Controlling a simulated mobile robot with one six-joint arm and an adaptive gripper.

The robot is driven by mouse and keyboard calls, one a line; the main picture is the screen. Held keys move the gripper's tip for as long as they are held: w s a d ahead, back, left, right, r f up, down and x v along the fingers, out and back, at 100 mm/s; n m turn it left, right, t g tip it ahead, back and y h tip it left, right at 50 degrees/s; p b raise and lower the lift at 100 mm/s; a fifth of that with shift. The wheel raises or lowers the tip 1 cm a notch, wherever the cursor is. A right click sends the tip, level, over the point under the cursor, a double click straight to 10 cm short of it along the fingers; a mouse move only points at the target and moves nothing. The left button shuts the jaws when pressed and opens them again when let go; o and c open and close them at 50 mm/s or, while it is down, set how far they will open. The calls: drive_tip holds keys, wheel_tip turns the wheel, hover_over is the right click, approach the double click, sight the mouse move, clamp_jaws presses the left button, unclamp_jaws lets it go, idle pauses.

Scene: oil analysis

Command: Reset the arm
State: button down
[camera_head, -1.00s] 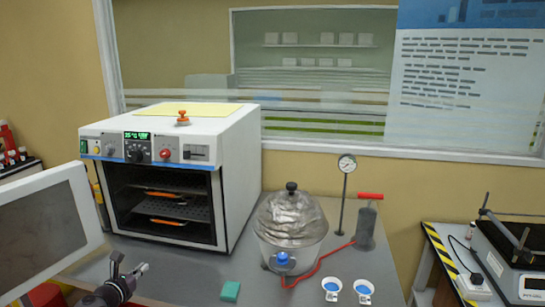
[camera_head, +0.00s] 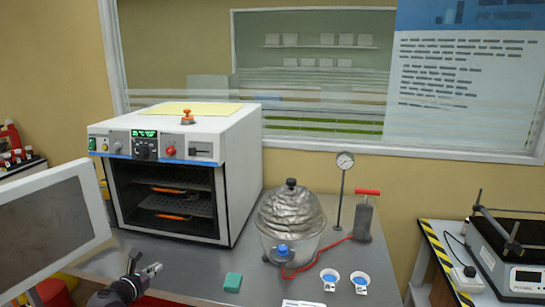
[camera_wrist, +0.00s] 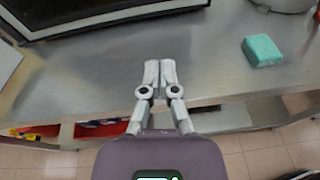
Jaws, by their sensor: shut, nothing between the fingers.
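My gripper (camera_wrist: 160,70) points at the bare steel table in the wrist view, its two fingers together with nothing between them. In the head view my gripper (camera_head: 157,269) shows at the lower left, over the front of the table (camera_head: 200,262). The oven (camera_head: 175,172) stands behind it with its door (camera_head: 55,228) swung open to the left. Orange-handled items lie on the oven's two racks. The teal block (camera_head: 233,282) lies on the table to the right of my gripper; it also shows in the wrist view (camera_wrist: 262,50).
A foil-topped desiccator (camera_head: 291,222) stands right of the oven, joined by a red hose to a hand pump (camera_head: 364,218). A gauge (camera_head: 345,161) stands behind. Two small dishes with blue contents (camera_head: 330,277) are at the front right.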

drive_tip(key=w+d+f+m+g+p, duration=0.1)
drive_tip(key=d+m+g, duration=0.2)
drive_tip(key=d, duration=0.7)
drive_tip(key=w+d+f+m+g+h+p, duration=0.1)
drive_tip(key=d+m+g+p, duration=0.1)
drive_tip(key=d+m, duration=0.5)
drive_tip(key=d+f+m+g+h+p, duration=0.1)
drive_tip(key=d+m+g, duration=0.3)
drive_tip(key=d, duration=1)
drive_tip(key=shift+w+d+f+m+p, duration=0.2)
drive_tip(key=shift+w+f+m+p, duration=0.3)
drive_tip(key=shift+m, duration=0.5)
drive_tip(key=s+d+m+g+p, duration=0.1)
drive_tip(key=d+m, duration=0.1)
drive_tip(key=d, duration=0.1)
drive_tip(key=s+d+m+g+y, duration=0.1)
drive_tip(key=s+d+m, duration=0.1)
drive_tip(key=d+m, duration=0.1)
drive_tip(key=s+d+m+g+p, duration=0.1)
drive_tip(key=d+m, duration=0.1)
drive_tip(key=d, duration=0.3)
drive_tip(key=shift+s+d+f+y+p, duration=0.1)
drive_tip(key=shift+s+f+y+p, duration=0.2)
drive_tip(key=shift+s+f, duration=0.1)
drive_tip(key=s+d+r+m+g+y+p, duration=0.1)
drive_tip(key=s+d+m+g+y+p, duration=0.1)
drive_tip(key=s+d+m, duration=0.5)
drive_tip(key=shift+s+d+r+m+g+y+p, duration=0.2)
drive_tip(key=shift+d+m+g+y+p, duration=0.25)
drive_tip(key=shift+d+m+y, duration=0.45)
